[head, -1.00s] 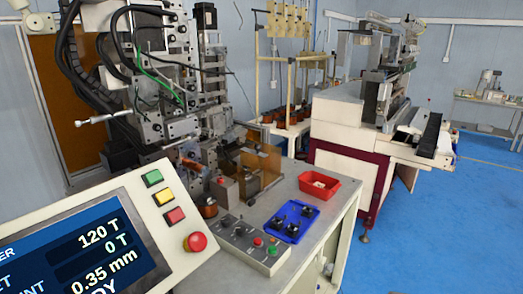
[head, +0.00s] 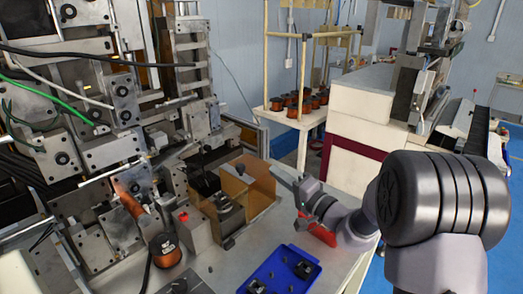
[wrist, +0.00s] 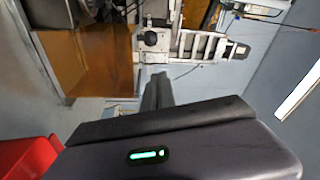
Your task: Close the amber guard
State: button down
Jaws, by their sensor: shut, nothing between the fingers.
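The amber guard (head: 262,183) is a see-through orange-brown panel assembly on the machine's bench, in the middle of the head view. Its panels stand upright around a dark metal fixture (head: 228,207). How far it stands open I cannot tell. In the wrist view an amber panel (wrist: 78,58) shows at upper left. My gripper (head: 303,184) is just right of the guard in the head view, apart from it as far as I can see. In the wrist view its fingers (wrist: 157,90) are together and empty, pointing towards the machine.
The red tray (head: 318,232) lies under my gripper and partly hidden by it; it also shows in the wrist view (wrist: 28,155). A blue tray (head: 262,280) with black parts is in front. A copper spool (head: 165,250) and a red-button box (head: 190,228) stand left of the guard.

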aim_at(252, 176)
jog(key=shift+t, duration=0.3)
jog(key=x, duration=0.6)
jog(key=d+x, duration=0.1)
jog(key=x, duration=0.2)
jog(key=shift+w+a+f, duration=0.2)
jog(key=shift+w, duration=0.3)
jog(key=shift+s+a+f+b, duration=0.3)
jog(key=shift+s+a+b, duration=0.05)
jog(key=shift+s+a, duration=0.2)
jog(key=shift+s+a+f+b, duration=0.25)
jog(key=shift+s+a+b, duration=0.1)
jog(key=shift+s+a, duration=0.2)
jog(key=shift+s+a+f, duration=0.1)
jog(key=shift+s+a, duration=0.05)
jog(key=shift+s, duration=0.05)
